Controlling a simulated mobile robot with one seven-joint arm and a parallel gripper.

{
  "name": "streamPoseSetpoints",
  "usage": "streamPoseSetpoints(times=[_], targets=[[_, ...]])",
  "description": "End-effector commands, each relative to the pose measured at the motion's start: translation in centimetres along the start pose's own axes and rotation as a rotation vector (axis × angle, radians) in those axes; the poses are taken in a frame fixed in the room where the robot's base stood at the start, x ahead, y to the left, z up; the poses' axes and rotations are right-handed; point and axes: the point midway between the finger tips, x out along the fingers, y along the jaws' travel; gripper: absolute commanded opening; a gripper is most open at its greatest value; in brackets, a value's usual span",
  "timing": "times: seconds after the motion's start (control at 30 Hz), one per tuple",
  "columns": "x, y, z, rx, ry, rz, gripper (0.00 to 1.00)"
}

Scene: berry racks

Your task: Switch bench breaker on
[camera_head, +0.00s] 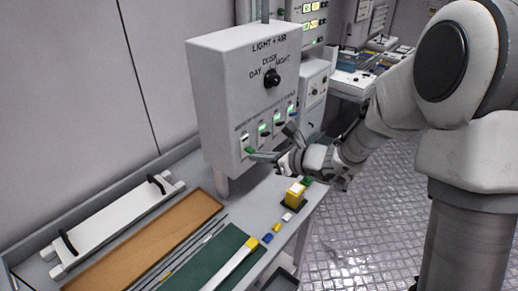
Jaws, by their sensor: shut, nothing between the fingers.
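A grey control box (222,85) marked "LIGHT + AIR" stands at the back of the bench. A black knob (272,78) sits among the words DAY, DUSK and NIGHT. Below it runs a slanting row of small breakers with green and dark levers. The labels above the row are too small to read, so I cannot tell which is the bench breaker. My gripper (264,156) is shut and empty, its tip beside the leftmost lever; I cannot tell whether they touch.
On the bench lie a white bar with black handles (115,222), a brown board (150,243), a green mat (210,262) and thin rods. A yellow block (295,193) stands near the right edge. Other equipment stands behind; the metal floor (375,230) is open at right.

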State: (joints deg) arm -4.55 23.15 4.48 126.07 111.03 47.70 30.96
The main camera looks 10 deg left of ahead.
Motion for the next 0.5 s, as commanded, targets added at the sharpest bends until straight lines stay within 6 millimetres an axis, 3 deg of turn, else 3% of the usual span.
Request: streamPoseSetpoints(times=[0.03,0.27,0.5], targets=[[-0.32,0.04,0.82,-0.001,0.022,0.001,0.00],[-0.59,0.04,1.39,-0.002,0.132,0.002,0.00],[-0.34,0.01,0.66,0.000,0.141,0.000,0.00]])
